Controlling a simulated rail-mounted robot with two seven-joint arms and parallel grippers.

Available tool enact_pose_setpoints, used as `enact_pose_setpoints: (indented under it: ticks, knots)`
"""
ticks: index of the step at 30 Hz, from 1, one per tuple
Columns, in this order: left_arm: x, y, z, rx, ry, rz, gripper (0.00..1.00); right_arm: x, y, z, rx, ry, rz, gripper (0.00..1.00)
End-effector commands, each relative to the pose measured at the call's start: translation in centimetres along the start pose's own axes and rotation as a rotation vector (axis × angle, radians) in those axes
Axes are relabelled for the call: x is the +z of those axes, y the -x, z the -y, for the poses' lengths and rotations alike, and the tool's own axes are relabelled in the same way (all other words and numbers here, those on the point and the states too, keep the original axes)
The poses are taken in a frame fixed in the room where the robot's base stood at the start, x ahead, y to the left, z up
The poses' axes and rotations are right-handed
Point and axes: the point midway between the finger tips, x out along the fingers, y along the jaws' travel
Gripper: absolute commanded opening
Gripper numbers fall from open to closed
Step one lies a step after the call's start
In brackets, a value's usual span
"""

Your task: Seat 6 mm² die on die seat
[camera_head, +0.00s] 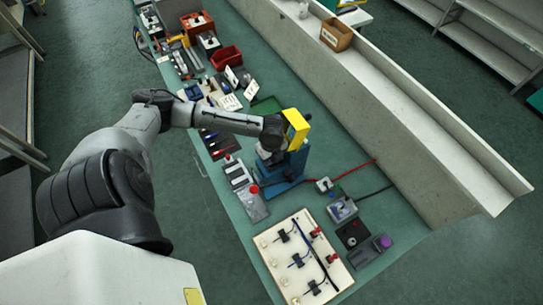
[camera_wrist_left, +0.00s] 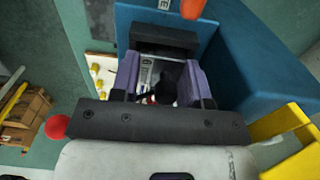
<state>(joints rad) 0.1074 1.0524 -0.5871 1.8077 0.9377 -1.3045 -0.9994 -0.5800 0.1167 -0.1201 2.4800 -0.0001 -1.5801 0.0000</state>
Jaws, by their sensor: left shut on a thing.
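My left gripper (camera_wrist_left: 161,80) is at the blue press (camera_head: 287,165), which also shows in the wrist view (camera_wrist_left: 240,55). Its purple fingers sit close around a small grey and dark piece (camera_wrist_left: 150,72), apparently the 6 mm² die; its marking is not readable. A dark block (camera_wrist_left: 165,38) on the press, possibly the die seat, lies just beyond the fingertips. I cannot tell whether the piece touches it. In the head view my arm and a yellow block (camera_head: 296,128) hide the fingers. My right gripper is not in view.
A cream board (camera_head: 300,255) with several cables stands at the near end of the green bench. A red-knobbed grey device (camera_head: 253,208) sits left of the press. Connectors with red and black cables (camera_head: 342,209) lie right. A red bin (camera_head: 226,58) and tools crowd the far end.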

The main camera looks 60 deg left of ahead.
Motion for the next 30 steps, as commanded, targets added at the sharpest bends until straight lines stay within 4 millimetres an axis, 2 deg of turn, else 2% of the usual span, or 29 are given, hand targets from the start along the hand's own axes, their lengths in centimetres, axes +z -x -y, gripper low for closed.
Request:
enact_pose_setpoints:
  ticks: [5,6,15,21,24,30]
  knots:
    - [0.02,-0.05,0.0,0.0,0.0,0.001,0.1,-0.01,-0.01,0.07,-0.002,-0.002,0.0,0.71]
    - [0.02,-0.05,-0.01,0.0,0.0,0.001,0.43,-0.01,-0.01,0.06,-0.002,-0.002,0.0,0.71]
    - [0.01,-0.08,-0.05,0.001,0.0,0.0,0.72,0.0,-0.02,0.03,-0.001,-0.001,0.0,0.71]
    - [0.0,-0.07,-0.04,0.001,0.0,0.0,0.72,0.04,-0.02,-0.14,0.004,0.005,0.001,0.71]
    - [0.0,-0.1,-0.07,0.002,0.0,0.0,0.8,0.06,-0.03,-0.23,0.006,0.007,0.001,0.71]
    - [0.0,-0.07,-0.03,0.001,0.0,0.0,0.8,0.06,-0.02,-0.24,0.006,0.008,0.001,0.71]
